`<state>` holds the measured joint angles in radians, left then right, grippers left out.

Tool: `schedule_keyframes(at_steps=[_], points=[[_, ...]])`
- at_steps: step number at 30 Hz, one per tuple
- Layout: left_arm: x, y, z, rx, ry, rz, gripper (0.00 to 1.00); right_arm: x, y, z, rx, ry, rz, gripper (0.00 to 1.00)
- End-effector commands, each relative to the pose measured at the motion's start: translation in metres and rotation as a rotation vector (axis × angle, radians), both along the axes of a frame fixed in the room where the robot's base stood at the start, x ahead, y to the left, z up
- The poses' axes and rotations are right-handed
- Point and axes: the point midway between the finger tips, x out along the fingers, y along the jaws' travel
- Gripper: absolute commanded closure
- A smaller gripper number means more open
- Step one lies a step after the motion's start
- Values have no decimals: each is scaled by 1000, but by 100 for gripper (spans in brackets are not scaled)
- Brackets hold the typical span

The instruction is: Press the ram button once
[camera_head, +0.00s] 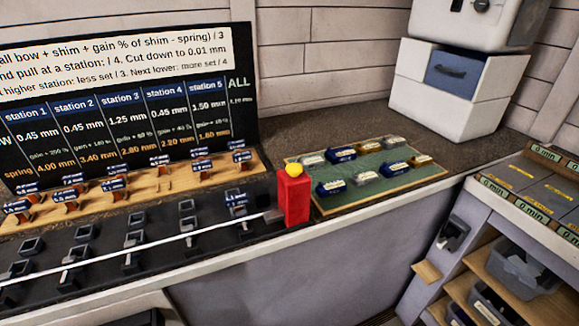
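A red upright block (294,200) stands at the right end of the dark bench strip, near the bench's front edge. A round yellow button (293,169) sits on its top, and nothing touches it. A long thin white shaft (130,250) runs from the left edge of the view to a small grey piece at the block's left side. Neither of my grippers is in view.
A green board (400,180) with several labelled pieces lies right of the block. A wooden rack (120,190) and a black chart board (120,100) stand behind the dark strip (110,270). White boxes (450,80) stand at the back right. A shelf unit (500,270) is at right.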

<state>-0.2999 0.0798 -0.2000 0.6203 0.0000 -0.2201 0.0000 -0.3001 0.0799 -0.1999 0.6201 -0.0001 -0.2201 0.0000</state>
Motion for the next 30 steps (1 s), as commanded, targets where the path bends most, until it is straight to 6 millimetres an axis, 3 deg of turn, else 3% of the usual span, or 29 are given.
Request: schedule_keyframes(at_steps=[14, 15, 20, 21, 30], points=[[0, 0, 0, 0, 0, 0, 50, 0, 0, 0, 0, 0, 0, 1], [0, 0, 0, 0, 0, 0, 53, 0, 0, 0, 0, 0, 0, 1], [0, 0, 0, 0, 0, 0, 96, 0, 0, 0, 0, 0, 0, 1], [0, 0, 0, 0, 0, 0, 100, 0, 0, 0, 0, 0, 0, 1], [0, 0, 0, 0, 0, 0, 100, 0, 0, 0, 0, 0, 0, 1]])
